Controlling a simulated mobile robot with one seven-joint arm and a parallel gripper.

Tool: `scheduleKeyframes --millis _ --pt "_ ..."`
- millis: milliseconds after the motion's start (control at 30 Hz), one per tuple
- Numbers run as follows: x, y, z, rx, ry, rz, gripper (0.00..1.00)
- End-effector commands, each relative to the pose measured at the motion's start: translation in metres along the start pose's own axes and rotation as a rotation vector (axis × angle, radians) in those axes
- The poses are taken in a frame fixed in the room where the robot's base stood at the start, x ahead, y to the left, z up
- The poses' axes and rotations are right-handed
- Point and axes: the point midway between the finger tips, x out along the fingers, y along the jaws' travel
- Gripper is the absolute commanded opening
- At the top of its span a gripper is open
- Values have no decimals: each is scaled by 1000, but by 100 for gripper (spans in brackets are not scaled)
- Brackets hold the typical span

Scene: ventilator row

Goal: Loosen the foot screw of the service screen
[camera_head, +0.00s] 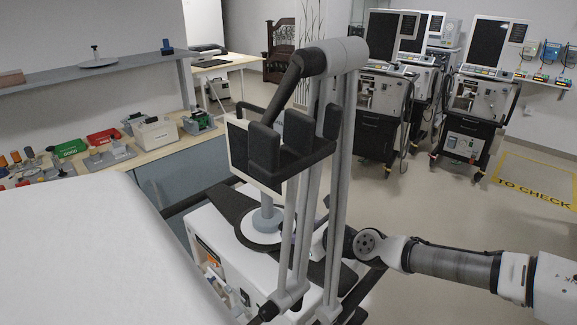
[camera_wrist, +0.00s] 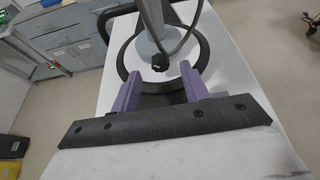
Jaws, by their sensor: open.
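The service screen (camera_head: 240,150) stands on a grey pole on top of a white machine (camera_head: 205,235). Its round pale foot (camera_head: 262,230) rests on the machine's top. In the wrist view the pole (camera_wrist: 153,22) rises from the round foot, and a small black foot screw knob (camera_wrist: 160,63) sits at its base, facing me. My gripper (camera_wrist: 158,80) is open, its two purple fingers pointing at the foot. The knob appears just beyond the fingertips, about midway between them, not gripped. In the head view my gripper is largely hidden behind grey rods.
Grey rods with dark joints (camera_head: 335,150) stand in front of the screen in the head view. A dark cable (camera_wrist: 188,35) curves beside the pole. A workbench (camera_head: 165,150) with tools and trays is at the left. Several ventilators on carts (camera_head: 380,110) stand behind; floor at the right is clear.

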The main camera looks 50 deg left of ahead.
Motion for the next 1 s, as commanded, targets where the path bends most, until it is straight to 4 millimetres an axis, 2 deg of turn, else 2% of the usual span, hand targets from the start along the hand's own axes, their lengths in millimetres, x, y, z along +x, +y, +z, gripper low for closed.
scheduleKeyframes --millis 100,300,633,1000 --pt "18 1 2 0 0 2 45" --pt "34 1 0 0 1 2 45" --pt "37 0 -1 0 0 0 45" --pt "37 0 0 0 1 1 1"
